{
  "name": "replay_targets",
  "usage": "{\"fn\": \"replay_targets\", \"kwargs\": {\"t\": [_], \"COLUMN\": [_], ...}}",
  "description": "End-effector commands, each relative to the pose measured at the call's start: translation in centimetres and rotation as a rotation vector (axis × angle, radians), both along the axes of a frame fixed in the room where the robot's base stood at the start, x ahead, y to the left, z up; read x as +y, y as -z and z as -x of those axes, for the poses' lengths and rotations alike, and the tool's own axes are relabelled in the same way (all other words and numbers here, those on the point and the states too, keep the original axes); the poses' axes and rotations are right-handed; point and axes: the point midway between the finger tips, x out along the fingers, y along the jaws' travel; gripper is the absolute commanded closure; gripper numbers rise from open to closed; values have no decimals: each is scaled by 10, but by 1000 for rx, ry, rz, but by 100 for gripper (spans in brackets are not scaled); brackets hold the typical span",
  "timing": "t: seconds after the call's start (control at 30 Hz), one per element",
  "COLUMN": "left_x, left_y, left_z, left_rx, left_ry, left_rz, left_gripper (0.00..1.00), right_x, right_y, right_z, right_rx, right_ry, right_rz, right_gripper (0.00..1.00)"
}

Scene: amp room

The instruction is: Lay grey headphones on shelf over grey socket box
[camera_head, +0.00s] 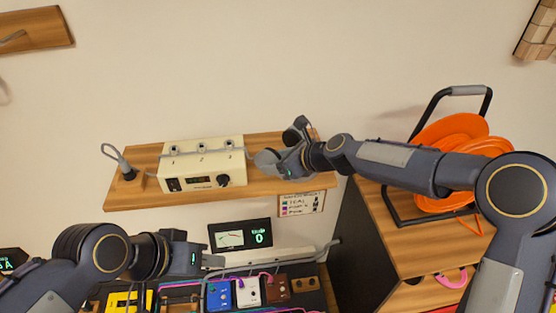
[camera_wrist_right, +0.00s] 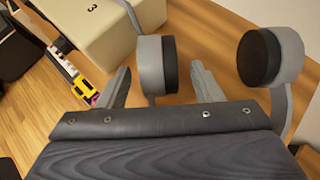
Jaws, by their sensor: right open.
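The grey headphones, with dark ear pads, are at the right end of the wooden shelf (camera_head: 262,189). One ear cup (camera_head: 267,160) is by the cream box and the other (camera_head: 297,131) is nearer the wall. In the right wrist view both cups show, the near-left cup (camera_wrist_right: 157,65) and the right cup (camera_wrist_right: 269,55). My right gripper (camera_wrist_right: 162,86) is open, with the left cup in view between its fingers. Whether they touch is unclear. My left gripper (camera_head: 212,262) is low, left of the meter; its finger gap is unclear. I cannot make out a grey socket box.
A cream box with knobs (camera_head: 203,166) fills the shelf's middle. A cable stand (camera_head: 128,174) is at its left end. Below are a meter (camera_head: 240,235) and several coloured pedals (camera_head: 219,295). An orange cable reel (camera_head: 455,140) stands on a cabinet at right.

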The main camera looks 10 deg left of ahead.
Motion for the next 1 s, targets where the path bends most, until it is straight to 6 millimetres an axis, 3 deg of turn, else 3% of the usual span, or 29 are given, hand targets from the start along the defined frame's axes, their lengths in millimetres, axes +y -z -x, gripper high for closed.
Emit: {"fn": "replay_targets", "kwargs": {"t": [0.27, 0.7, 1.0], "left_x": [0, 0, 0], "left_y": [2, 12, 12], "left_z": [0, 0, 0], "left_rx": [0, 0, 0], "left_ry": [0, 0, 0], "left_rz": [0, 0, 0], "left_gripper": [64, 64, 64], "right_x": [-7, -57, -60], "right_y": [-4, -40, -43], "right_z": [2, 23, 25], "right_rx": [0, -1, 0], "right_ry": [2, 1, 0], "right_rz": [0, 0, 1], "right_gripper": [40, 40, 40]}}
